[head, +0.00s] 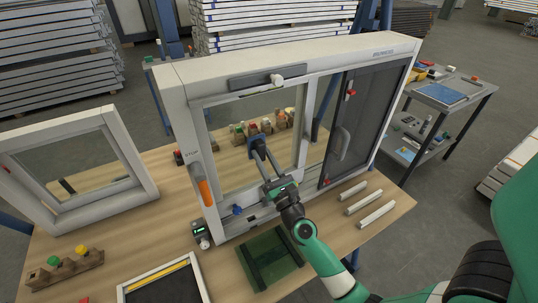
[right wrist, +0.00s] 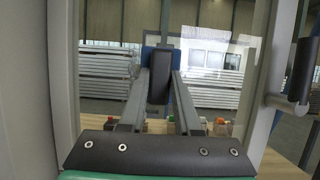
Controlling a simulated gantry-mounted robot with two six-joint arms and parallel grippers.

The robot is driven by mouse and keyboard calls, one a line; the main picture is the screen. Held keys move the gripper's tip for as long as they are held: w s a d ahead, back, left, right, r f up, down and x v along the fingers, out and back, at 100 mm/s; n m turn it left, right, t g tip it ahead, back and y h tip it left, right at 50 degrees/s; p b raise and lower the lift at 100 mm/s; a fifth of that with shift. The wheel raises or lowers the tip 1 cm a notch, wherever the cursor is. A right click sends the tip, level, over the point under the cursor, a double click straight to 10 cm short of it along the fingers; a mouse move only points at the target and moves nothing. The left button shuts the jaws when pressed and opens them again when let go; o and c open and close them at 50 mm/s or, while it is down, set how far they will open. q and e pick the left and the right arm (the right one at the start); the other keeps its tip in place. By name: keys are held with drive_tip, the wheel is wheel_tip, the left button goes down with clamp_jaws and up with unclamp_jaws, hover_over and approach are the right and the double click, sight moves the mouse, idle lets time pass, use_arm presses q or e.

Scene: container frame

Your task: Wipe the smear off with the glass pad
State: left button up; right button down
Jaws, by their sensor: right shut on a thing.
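My right gripper (head: 258,152) reaches up to the pane of the large white window frame. It is shut on the glass pad, which has a dark grip (right wrist: 160,78) between the fingers and a blue face behind it. The blue pad (head: 256,140) is at the left pane (head: 232,165), facing the glass; I cannot tell whether it touches. In the right wrist view a pale hazy patch (right wrist: 215,55) shows just right of the pad. It may be the smear or a reflection; the head view shows no clear smear. My left gripper is not in view.
The frame (head: 180,110) stands upright on a wooden table (head: 375,215). A dark screen panel with a handle (head: 342,143) is right of the glass. An orange-handled tool (head: 205,192), a green tray (head: 270,258), white strips (head: 368,202) and a smaller frame (head: 135,170) are nearby.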

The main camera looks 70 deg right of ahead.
drive_tip(key=shift+w+a, duration=1.45)
drive_tip(key=shift+a, duration=0.1)
wheel_tip(320, 180, up, 3)
drive_tip(key=p, duration=0.3)
drive_tip(key=shift+f, duration=0.2)
drive_tip(key=shift+s+f, duration=0.1)
drive_tip(key=shift+s, duration=0.05)
drive_tip(key=shift+s+d, duration=0.15)
drive_tip(key=shift+d, duration=0.1)
drive_tip(key=shift+s+d+b, duration=0.7)
drive_tip(key=shift+s+d, duration=1.8)
drive_tip(key=shift+d, duration=0.25)
drive_tip(key=s+a, duration=0.4)
drive_tip(key=shift+s, duration=0.2)
